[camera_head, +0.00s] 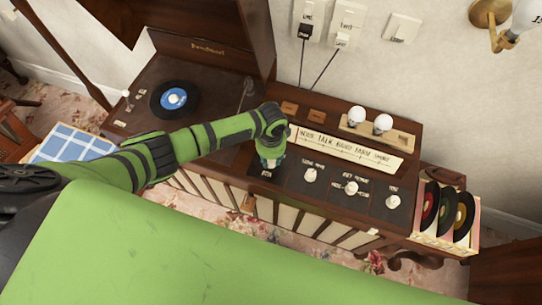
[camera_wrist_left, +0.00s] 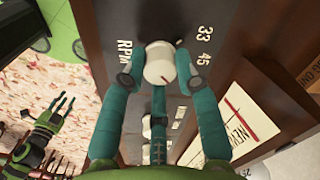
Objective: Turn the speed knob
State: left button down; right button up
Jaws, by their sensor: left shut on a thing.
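The speed knob (camera_wrist_left: 159,63) is a round white knob on the dark panel of the record player cabinet. The panel around it is marked RPM, 33 and 45. My left gripper (camera_wrist_left: 158,72) is shut on it, with teal fingers on its left and right sides and a third below. In the head view my left gripper (camera_head: 269,160) comes down on the panel from above and hides the knob.
Three more white knobs sit to the right, the nearest at a dark panel (camera_head: 311,173). A turntable with a blue-labelled record (camera_head: 175,98) is at the left. Two bulbs (camera_head: 369,121) stand on the cabinet's back. A record rack (camera_head: 446,216) stands at the right end.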

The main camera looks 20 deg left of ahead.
pick_arm(q)
jog(key=shift+s, duration=0.1)
dwell(0.3)
jog(key=c, duration=0.9)
grip_release()
jog(key=shift+r, duration=0.3)
notch_tip(320, 180, up, 11)
jog(key=shift+r, duration=0.15)
